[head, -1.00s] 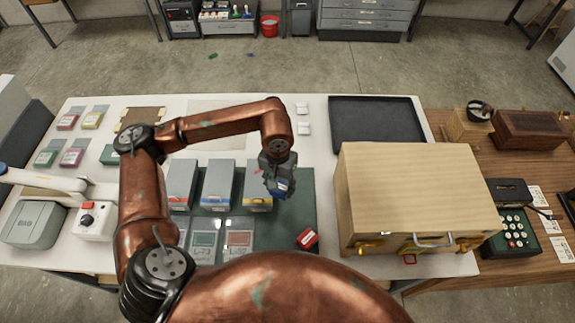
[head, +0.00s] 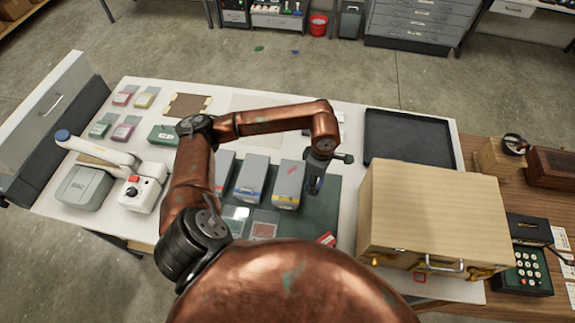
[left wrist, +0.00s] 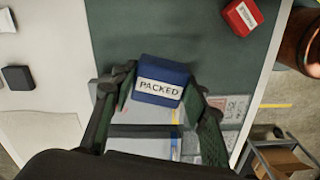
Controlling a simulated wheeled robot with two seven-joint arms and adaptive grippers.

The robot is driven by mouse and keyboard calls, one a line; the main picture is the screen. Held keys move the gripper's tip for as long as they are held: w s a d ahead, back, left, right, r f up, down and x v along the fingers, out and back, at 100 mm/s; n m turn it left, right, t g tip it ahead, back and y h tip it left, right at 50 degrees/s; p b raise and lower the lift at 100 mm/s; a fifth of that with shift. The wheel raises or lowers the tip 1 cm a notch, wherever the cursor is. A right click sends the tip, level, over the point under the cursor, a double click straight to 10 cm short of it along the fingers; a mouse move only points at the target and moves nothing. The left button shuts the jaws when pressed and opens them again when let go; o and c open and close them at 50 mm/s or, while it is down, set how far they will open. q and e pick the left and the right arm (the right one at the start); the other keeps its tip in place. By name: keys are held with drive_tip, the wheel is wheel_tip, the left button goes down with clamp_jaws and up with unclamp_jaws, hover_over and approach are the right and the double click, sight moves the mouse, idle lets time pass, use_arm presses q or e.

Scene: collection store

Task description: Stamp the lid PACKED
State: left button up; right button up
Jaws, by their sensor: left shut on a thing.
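My left gripper (head: 316,170) is shut on a blue stamp block (head: 314,186). In the left wrist view the block (left wrist: 160,85) shows a white PACKED label between the fingers (left wrist: 155,105). The gripper is just right of the yellow-labelled grey box (head: 287,183), above the green mat (head: 325,205). That box has a red mark on its closed lid. Two more grey lidded boxes stand to its left, partly behind my arm; one is blue-labelled (head: 251,180). A red stamp block (head: 327,238) lies on the mat, also seen in the left wrist view (left wrist: 241,17). My right gripper is out of view.
A large wooden case (head: 435,212) with metal latches stands right of the mat. A black tray (head: 408,138) lies behind it. Coloured pads (head: 126,95) and a grey-green device (head: 84,187) are at the left. Flat framed cards (head: 264,224) lie on the mat's front.

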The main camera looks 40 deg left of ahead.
use_arm(q)
drive_tip(key=a+n+p, duration=0.4)
drive_tip(key=n, duration=0.8)
drive_tip(key=n+p, duration=0.6)
drive_tip(key=n, duration=1.2)
approach(288, 185)
drive_tip(key=shift+f+b, duration=0.7)
drive_tip(key=shift+b, duration=0.25)
drive_tip(key=shift+f+b, duration=1.25)
drive_tip(key=shift+f, duration=0.6)
drive_tip(key=shift+f, duration=0.3)
drive_tip(key=shift+f+b, duration=0.15)
drive_tip(key=shift+b, duration=0.15)
